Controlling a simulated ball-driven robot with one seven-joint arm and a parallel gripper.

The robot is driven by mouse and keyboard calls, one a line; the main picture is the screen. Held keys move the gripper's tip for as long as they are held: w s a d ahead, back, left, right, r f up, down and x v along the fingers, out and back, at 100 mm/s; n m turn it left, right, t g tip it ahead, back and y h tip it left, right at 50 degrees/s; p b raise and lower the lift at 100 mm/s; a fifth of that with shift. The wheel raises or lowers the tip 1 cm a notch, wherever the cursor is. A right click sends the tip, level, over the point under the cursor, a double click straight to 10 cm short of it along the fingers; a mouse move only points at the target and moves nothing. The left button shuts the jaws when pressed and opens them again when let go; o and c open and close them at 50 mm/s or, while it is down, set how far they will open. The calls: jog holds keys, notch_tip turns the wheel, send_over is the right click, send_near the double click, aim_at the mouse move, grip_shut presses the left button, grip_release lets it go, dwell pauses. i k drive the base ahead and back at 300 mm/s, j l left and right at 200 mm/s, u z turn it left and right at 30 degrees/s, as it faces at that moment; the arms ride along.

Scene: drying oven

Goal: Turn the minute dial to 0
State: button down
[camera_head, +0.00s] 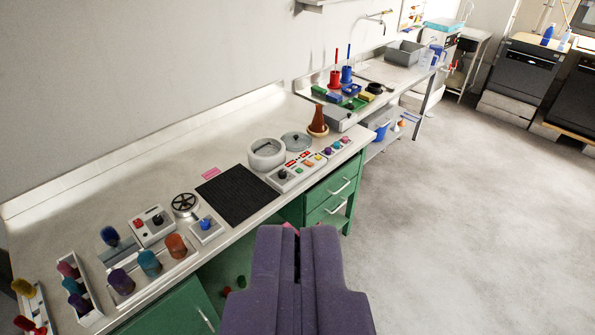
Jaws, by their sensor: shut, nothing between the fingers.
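My gripper (297,232) is purple and points forward from the bottom centre of the view. Its two fingers are shut with nothing between them. It is in front of the counter's edge, apart from everything on the top. Several small devices with knobs lie on the counter: a panel (299,171) with coloured buttons and a dark knob, a white box (152,225) with a red and a dark knob, and a small box with a blue knob (206,223). I cannot tell which knob, if any, is the minute dial; no scale marks are readable.
The pale counter (120,167) runs along the wall above green drawers (331,202). It holds a black mat (238,193), a white pot (266,154), a brown flask (317,121) and coloured pots. Dark appliances (522,72) stand far right. The grey floor (450,200) is clear.

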aim_at(281, 174)
jog(key=i+z, duration=0.15)
jog(key=i, duration=0.35)
jog(key=i+j+z, duration=0.15)
jog(key=i, duration=0.4)
jog(key=i+j+z, duration=0.15)
jog(key=i, duration=0.35)
jog(key=i+j+z, duration=0.15)
jog(key=i, duration=0.35)
jog(key=i+j+z, duration=0.15)
jog(key=i+j, duration=0.2)
jog(key=i, duration=0.15)
